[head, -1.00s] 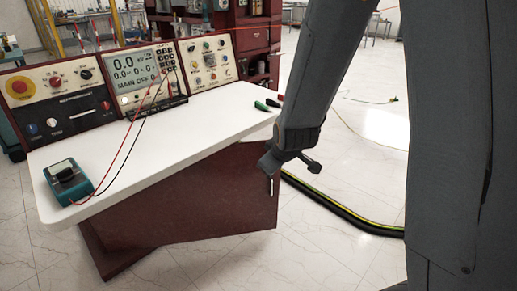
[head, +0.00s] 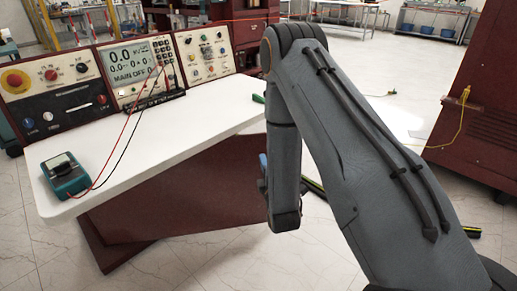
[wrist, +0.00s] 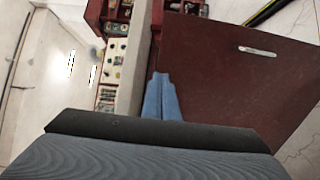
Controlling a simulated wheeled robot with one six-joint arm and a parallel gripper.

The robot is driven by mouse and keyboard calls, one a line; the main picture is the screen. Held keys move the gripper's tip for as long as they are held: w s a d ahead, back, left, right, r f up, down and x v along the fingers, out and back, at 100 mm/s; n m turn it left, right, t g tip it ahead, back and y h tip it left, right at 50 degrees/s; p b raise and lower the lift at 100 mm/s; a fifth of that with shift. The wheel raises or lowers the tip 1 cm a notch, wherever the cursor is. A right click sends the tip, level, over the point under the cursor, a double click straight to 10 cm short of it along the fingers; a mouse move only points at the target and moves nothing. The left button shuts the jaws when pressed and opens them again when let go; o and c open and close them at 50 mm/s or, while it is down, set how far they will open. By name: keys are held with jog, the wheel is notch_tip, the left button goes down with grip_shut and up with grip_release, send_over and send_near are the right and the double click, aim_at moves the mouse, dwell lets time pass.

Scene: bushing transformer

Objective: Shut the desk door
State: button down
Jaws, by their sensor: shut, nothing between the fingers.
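The desk door (head: 190,200) is a dark red panel under the white desktop (head: 150,150). It stands open, swung out at an angle from the desk. In the wrist view the door (wrist: 225,75) fills the right side, with a silver handle (wrist: 257,51) near its top. My gripper (wrist: 162,92) shows there as two blue fingers, closed together and empty, beside the door's left edge; I cannot tell whether they touch it. In the head view my arm hides the door's right end and most of the gripper.
The desk carries a control console (head: 140,75) and a teal meter (head: 64,175) with red and black leads. A dark red cabinet (head: 480,115) stands at the right.

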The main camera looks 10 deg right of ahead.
aim_at(254, 136)
jog(key=w, duration=1.3)
jog(key=shift+w+a, duration=0.15)
jog(key=shift+w, duration=0.15)
